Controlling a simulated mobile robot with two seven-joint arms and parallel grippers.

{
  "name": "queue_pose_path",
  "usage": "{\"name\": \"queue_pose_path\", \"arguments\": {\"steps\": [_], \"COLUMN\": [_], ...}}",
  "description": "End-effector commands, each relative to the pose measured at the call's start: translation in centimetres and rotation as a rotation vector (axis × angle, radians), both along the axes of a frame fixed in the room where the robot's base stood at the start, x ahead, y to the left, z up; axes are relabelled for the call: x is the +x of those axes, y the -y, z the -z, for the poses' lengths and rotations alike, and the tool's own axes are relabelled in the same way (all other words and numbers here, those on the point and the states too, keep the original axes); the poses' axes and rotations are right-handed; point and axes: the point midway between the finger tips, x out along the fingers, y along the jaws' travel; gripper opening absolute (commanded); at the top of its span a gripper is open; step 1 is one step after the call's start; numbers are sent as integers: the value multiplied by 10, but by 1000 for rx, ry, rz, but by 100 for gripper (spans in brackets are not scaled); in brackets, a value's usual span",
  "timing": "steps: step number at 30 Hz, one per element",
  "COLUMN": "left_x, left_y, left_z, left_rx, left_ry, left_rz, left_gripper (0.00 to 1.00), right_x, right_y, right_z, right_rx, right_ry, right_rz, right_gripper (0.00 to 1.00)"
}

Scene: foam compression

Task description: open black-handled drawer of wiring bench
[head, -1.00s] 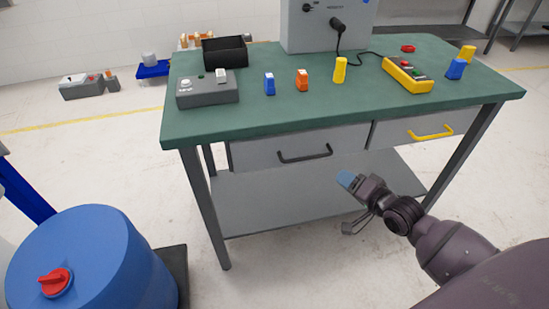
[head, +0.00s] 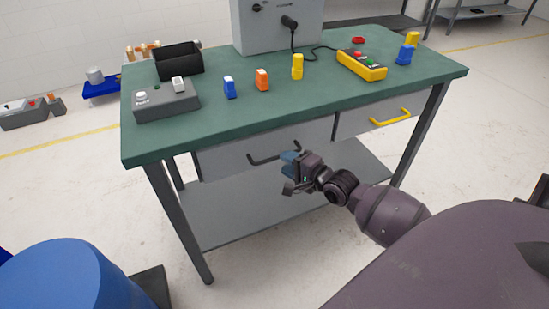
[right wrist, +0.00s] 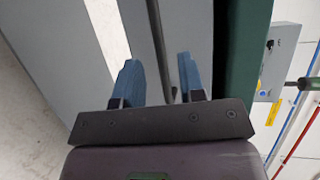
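The wiring bench (head: 230,125) has a green top and two grey drawers under its front edge. The left drawer (head: 222,160) has the black handle (head: 264,160) and looks closed. My right gripper (head: 290,163) is in front of this drawer at the handle's right part and hides some of it. In the right wrist view its two blue fingers (right wrist: 159,78) are apart. A dark bar (right wrist: 158,42), which looks like the handle, runs between them; I cannot tell whether they touch it. My left gripper is not in view.
The right drawer has a yellow handle (head: 390,117). A grey box (head: 160,100), small coloured blocks and a yellow control box (head: 361,65) stand on the bench top. A blue drum (head: 55,280) stands at the lower left. A lower shelf (head: 235,210) lies below the drawers.

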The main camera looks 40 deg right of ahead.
Motion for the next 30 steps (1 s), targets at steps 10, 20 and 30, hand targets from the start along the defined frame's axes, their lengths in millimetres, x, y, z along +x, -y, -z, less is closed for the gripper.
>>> {"name": "queue_pose_path", "arguments": {"steps": [10, 20, 30], "left_x": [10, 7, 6], "left_y": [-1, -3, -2], "left_z": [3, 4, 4], "left_rx": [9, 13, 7], "left_ry": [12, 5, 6], "left_rz": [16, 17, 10], "left_gripper": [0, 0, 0], "right_x": [40, 47, 47], "right_y": [-7, -8, -8], "right_z": [10, 9, 9], "right_rx": [-1, -1, -1], "right_ry": [-2, -1, -1], "right_rz": [0, 0, 0], "right_gripper": [37, 37, 2]}}
